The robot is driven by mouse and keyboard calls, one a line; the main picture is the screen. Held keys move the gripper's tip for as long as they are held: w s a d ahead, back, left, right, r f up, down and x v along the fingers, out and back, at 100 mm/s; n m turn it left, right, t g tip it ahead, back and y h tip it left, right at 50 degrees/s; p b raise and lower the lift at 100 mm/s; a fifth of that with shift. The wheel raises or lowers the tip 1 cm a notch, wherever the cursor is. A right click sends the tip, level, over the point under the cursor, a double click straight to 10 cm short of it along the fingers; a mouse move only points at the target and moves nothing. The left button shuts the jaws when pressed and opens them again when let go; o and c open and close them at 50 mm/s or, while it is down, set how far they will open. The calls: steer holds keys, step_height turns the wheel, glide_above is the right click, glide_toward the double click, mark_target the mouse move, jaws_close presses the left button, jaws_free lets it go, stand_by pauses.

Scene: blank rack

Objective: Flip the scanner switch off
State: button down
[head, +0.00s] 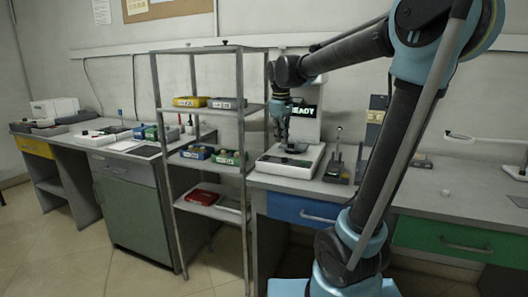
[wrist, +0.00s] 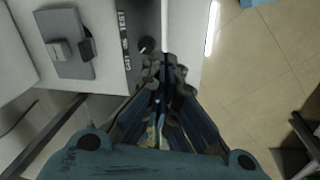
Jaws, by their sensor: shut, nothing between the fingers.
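A white machine (head: 279,165) with a lit display reading READY (head: 304,119) stands on the bench; it appears to be the scanner. My gripper (head: 284,148) is shut and empty, pointing down over its base. In the wrist view the closed fingertips (wrist: 165,66) are just below a small dark knob or lever (wrist: 148,45) on a dark strip (wrist: 128,55) with white lettering, including TEST. I cannot tell whether they touch it. A grey plate with a block-like part (wrist: 62,48) is left of the strip. I cannot tell which part is the scanner switch or its position.
An open shelf rack (head: 240,130) with several coloured bins stands left of the machine. A dark stand (head: 337,168) is close on its right. A blue drawer (head: 303,210) is under the bench. Open floor (wrist: 265,80) shows at right in the wrist view.

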mark_target(266, 157)
steer(key=w+a+r+n, duration=0.2)
steer(key=w+a, duration=0.4)
steer(key=a, duration=0.2)
steer(key=shift+n, duration=0.4)
steer(key=f, duration=0.3)
steer(key=w+f, duration=0.1)
steer(key=f, duration=0.5)
steer(key=shift+w+d+f, duration=0.25)
steer(key=shift+d+f, duration=0.1)
steer(key=shift+f, duration=0.05)
steer(key=shift+a, duration=0.15)
steer(key=shift+f, duration=0.1)
